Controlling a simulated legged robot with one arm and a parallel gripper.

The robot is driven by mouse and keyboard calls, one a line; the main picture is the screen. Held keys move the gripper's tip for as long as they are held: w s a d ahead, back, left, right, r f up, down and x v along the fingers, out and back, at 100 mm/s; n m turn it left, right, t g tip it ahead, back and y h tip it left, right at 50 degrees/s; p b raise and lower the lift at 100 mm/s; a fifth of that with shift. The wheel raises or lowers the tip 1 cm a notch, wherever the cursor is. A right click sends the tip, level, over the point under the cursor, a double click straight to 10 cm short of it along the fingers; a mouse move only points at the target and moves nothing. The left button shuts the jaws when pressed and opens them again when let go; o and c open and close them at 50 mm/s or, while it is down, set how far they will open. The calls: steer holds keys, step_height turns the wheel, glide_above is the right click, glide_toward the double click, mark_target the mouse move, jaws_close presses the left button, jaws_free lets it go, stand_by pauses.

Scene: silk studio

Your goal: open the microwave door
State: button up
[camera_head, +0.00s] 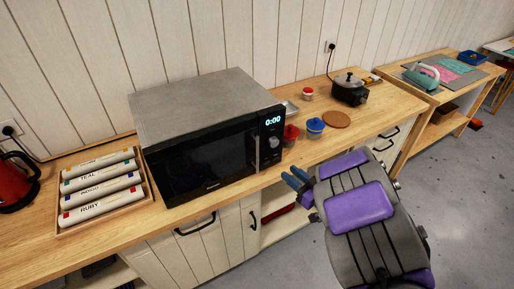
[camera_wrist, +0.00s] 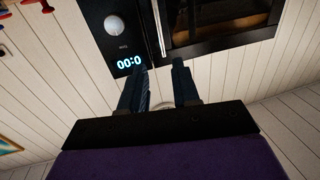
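The microwave (camera_head: 205,108) stands on the wooden counter, grey on top with a black front. Its dark door (camera_head: 205,166) looks shut. An upright handle (camera_head: 256,152) is at the door's right edge, beside a control panel with a lit 0:00 display (camera_head: 272,121) and a dial. My gripper (camera_head: 292,178) is in front of the counter, right of the handle and apart from it. In the wrist view, which is upside down, my gripper (camera_wrist: 161,70) has its two fingers spread with nothing between them. The handle (camera_wrist: 160,28) shows beyond the fingertips, between the panel and door.
A tray of labelled rolls (camera_head: 100,187) lies left of the microwave, with a red kettle (camera_head: 17,182) farther left. Grey floor is open in front.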

mark_target(258, 149)
steer(key=x, duration=1.7)
steer(key=shift+a, duration=0.1)
steer(key=shift+f, duration=0.1)
jaws_close()
